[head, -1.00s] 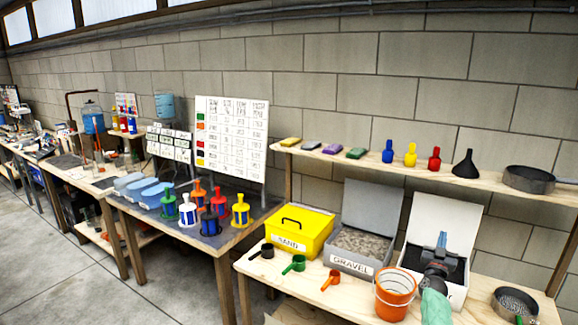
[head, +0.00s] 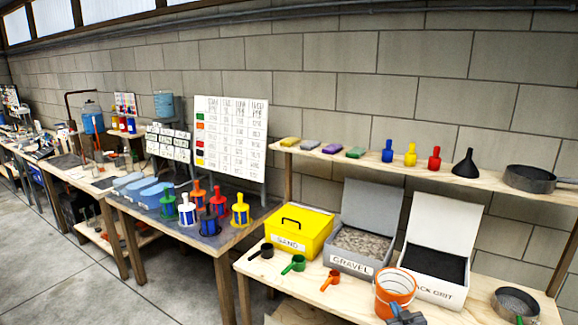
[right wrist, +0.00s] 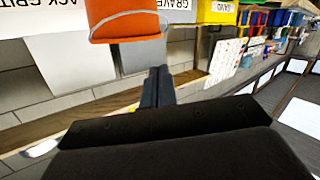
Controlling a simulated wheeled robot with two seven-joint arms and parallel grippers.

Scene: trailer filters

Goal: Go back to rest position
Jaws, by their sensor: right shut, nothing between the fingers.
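My right gripper (head: 405,313) shows at the bottom edge of the head view, in front of the orange bucket (head: 394,290) and overlapping its lower part. Only its front end is in the picture. In the right wrist view the fingers (right wrist: 158,88) are together with nothing between them, and the orange bucket (right wrist: 125,18) is beyond them at the top. Whether they touch the bucket I cannot tell. My left gripper is in neither view.
The open black grit box (head: 433,280), gravel box (head: 345,266) and closed yellow sand box (head: 300,236) stand on the bench. Green (head: 294,264) and orange (head: 331,280) scoops lie in front. A sieve (head: 516,304) sits at right. The shelf (head: 480,178) runs above.

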